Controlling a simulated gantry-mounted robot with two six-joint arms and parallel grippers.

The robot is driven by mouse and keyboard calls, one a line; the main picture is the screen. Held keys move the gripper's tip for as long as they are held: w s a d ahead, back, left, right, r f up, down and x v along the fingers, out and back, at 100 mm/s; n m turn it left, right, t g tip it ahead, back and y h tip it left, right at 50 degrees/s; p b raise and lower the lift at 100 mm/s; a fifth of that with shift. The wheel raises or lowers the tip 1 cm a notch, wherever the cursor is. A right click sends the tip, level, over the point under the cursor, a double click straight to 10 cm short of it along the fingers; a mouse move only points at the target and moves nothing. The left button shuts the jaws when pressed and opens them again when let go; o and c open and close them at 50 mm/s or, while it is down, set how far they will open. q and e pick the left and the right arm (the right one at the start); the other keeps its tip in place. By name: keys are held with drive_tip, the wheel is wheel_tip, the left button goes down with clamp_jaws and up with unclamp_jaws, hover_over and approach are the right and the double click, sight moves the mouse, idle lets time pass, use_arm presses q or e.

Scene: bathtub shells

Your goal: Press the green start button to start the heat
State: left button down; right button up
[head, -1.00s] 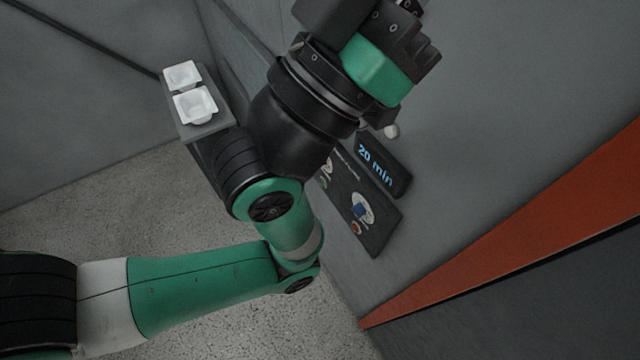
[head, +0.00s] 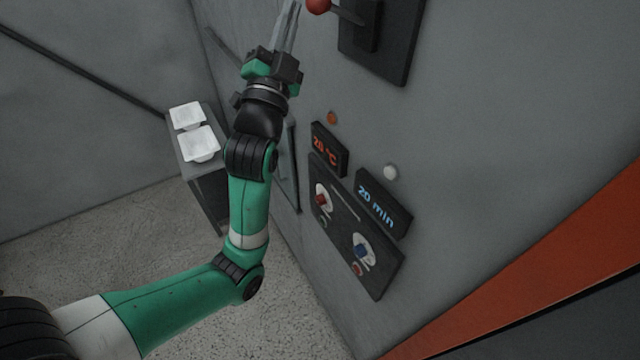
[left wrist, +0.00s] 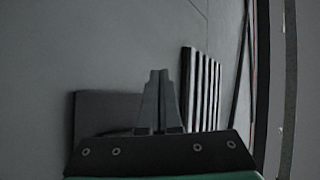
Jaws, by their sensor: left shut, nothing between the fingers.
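The dark control panel (head: 355,232) is on the grey wall right of my left arm in the head view. It carries a red knob (head: 321,198) and a blue knob (head: 362,250). The small green start button (head: 322,222) sits below the red knob, and a red button (head: 357,268) sits below the blue knob. My left gripper (head: 291,12) is shut and empty, above and left of the panel and apart from it. Its closed fingers also show in the left wrist view (left wrist: 158,76). My right gripper is not in view.
Displays read 20 °C (head: 327,149) and 20 min (head: 380,206). An orange lamp (head: 332,118) and a white lamp (head: 391,172) are above them. A red-ball lever (head: 318,5) projects near my left gripper. White trays (head: 199,143) stand on a grey ledge at left.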

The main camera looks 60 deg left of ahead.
use_arm(q)
drive_tip(key=w+a+f+m+g+h+b, duration=0.1)
drive_tip(key=a+f+m, duration=0.1)
drive_tip(key=f, duration=0.6)
drive_tip(key=w+a+f+m+g+h, duration=0.1)
drive_tip(key=w+a+f+m+h, duration=0.15)
drive_tip(key=f, duration=0.65)
drive_tip(key=m+g+h+b, duration=0.1)
drive_tip(key=m+g, duration=0.1)
drive_tip(key=m, duration=0.1)
hover_over(321, 222)
drive_tip(key=s+a, duration=0.3)
drive_tip(key=a, duration=0.2)
wheel_tip(321, 222, down, 14)
drive_tip(key=s+d+f+m+g+h+b, duration=0.1)
drive_tip(key=s+d+f, duration=0.1)
drive_tip(key=f, duration=0.8)
drive_tip(key=s+d+f+m+g+h+b, duration=0.1)
drive_tip(key=s+f, duration=0.3)
drive_tip(key=f, duration=0.7)
drive_tip(key=s+d+f+m+g+h+b, duration=0.1)
drive_tip(key=s+d+f+m+g+h, duration=0.1)
drive_tip(key=f, duration=0.9)
drive_tip(key=shift+s+d+f+h, duration=0.3)
drive_tip(key=shift+s+d, duration=0.3)
drive_tip(key=shift+s, duration=0.4)
